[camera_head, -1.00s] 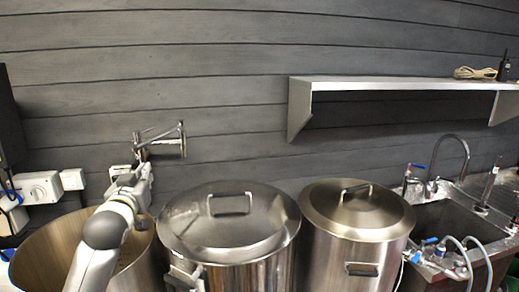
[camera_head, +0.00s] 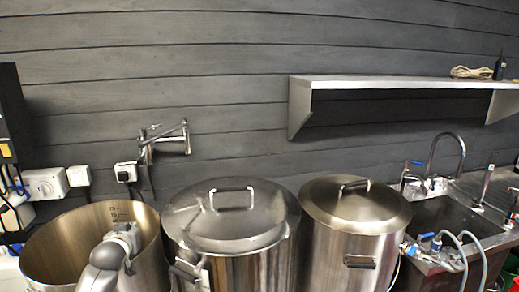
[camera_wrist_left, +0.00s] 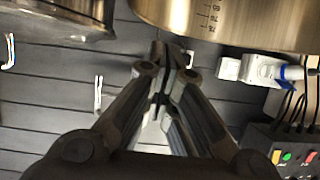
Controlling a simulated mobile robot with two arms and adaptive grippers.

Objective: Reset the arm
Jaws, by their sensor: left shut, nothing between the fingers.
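My left arm shows at the lower left of the head view, in front of the open steel pot (camera_head: 45,245). Its gripper end (camera_head: 125,238) is over the pot's near right part, and the fingers cannot be made out there. In the left wrist view the gripper (camera_wrist_left: 168,52) shows its two fingers closed together with nothing between them. In that view the pot's inner wall with a number scale (camera_wrist_left: 225,15) is at the top right. My right gripper is not in view.
Two lidded steel pots (camera_head: 228,225) (camera_head: 355,215) stand to the right of the open pot. A sink (camera_head: 445,215) with taps and hoses is at the far right. A wall shelf (camera_head: 400,82) hangs above. A pipe fitting (camera_head: 165,142) juts from the wall behind.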

